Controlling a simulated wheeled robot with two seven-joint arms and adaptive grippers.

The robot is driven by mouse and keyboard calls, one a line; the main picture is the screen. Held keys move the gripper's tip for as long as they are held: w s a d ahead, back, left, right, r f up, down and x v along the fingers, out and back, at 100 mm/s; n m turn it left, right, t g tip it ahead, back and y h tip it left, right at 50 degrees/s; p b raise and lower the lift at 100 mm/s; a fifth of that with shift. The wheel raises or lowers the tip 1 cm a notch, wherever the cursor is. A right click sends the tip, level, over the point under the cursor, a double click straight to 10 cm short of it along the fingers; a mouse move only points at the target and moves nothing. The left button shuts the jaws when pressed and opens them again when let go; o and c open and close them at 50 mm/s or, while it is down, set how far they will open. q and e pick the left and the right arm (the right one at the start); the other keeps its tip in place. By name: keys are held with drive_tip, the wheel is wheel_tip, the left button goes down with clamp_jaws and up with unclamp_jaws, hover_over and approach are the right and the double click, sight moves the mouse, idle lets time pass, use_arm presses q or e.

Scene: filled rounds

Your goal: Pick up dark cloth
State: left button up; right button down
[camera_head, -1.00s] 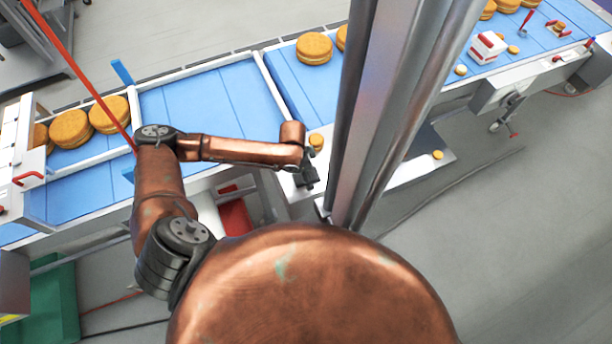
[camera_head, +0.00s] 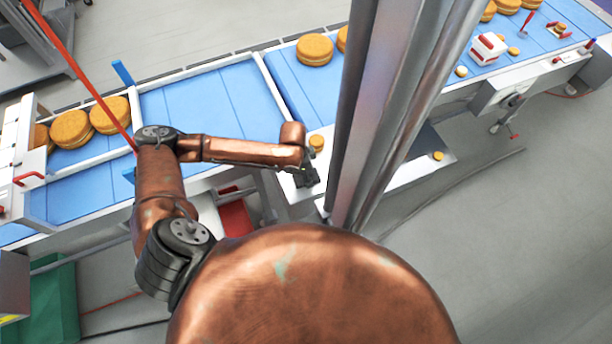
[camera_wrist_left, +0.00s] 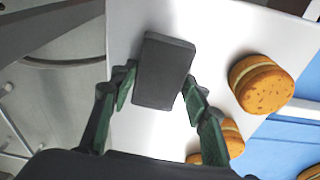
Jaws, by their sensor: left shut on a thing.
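The dark cloth (camera_wrist_left: 164,70) shows in the left wrist view as a dark grey, folded rectangular block over a white surface. My left gripper (camera_wrist_left: 159,78) has its green-padded fingers on either side of it and is shut on it. In the head view my left gripper (camera_head: 307,178) is small and dark above the white ledge beside the conveyor. The cloth cannot be told apart from the gripper there. Whether the cloth still touches the ledge is unclear. My right gripper is not in view.
A filled round (camera_wrist_left: 261,84) lies right of the cloth, and another (camera_wrist_left: 232,138) is close to the right finger. The blue conveyor (camera_head: 200,105) runs behind the ledge (camera_head: 290,190). A metal column (camera_head: 385,110) hides part of the ledge.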

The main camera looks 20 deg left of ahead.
use_arm(q)
drive_tip(key=shift+r, duration=0.45)
wheel_tip(320, 180, up, 2)
drive_tip(key=shift+w+r, duration=0.1)
drive_tip(key=shift+r, duration=0.1)
drive_tip(key=s+a+r+p, duration=0.3)
drive_tip(key=s+r+p, duration=0.4)
drive_tip(key=s, duration=0.6)
wheel_tip(320, 180, up, 3)
drive_tip(key=shift+s+a+f, duration=0.15)
drive_tip(key=shift+s+a, duration=0.2)
